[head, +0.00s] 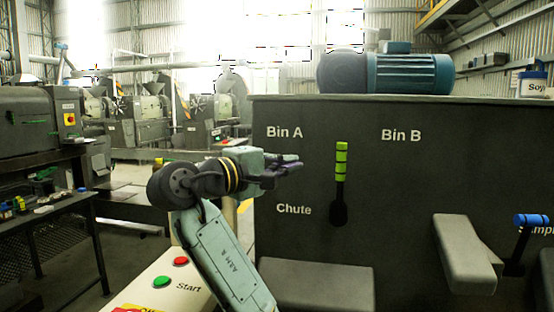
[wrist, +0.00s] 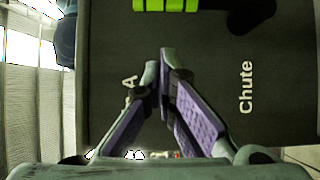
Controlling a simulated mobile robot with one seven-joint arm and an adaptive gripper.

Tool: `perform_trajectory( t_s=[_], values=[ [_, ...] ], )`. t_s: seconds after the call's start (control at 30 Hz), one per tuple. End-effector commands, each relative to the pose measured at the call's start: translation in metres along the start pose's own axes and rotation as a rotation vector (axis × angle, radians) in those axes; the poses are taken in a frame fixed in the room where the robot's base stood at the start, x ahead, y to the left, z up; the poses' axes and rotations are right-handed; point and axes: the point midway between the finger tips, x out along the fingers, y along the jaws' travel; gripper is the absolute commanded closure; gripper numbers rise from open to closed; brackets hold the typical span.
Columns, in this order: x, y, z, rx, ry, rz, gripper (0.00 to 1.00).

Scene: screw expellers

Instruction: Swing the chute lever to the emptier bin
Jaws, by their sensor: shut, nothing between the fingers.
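The chute lever (head: 341,165) has a green banded handle on a dark stem and stands about upright on the dark machine panel, beside the word "Chute". "Bin A" is printed at its upper left and "Bin B" at its upper right. I see no bin contents, so I cannot tell which is emptier. My gripper (head: 298,168) is left of the lever, apart from it, shut and empty. In the wrist view the purple-padded fingertips of my gripper (wrist: 162,62) meet, and the green handle (wrist: 165,5) shows at the top edge, cut off.
A blue motor (head: 400,73) sits on top of the machine panel (head: 400,180). A grey block (head: 465,253) juts out at lower right, near a blue-handled lever (head: 530,220). A panel with a red and green button (head: 160,282) is at lower left. Space between gripper and green handle looks clear.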

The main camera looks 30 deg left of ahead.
Motion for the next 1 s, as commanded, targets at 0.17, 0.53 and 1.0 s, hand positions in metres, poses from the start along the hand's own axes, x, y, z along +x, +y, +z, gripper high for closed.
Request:
perform_trajectory(
  t_s=[0.17, 0.53, 1.0],
  values=[
    [0.04, 0.003, 0.0, -0.002, -0.002, -0.002, 1.0],
    [0.07, 0.001, 0.027, -0.001, 0.0, 0.0, 1.0],
    [0.077, 0.004, 0.037, 0.0, -0.002, 0.001, 1.0]
  ],
)
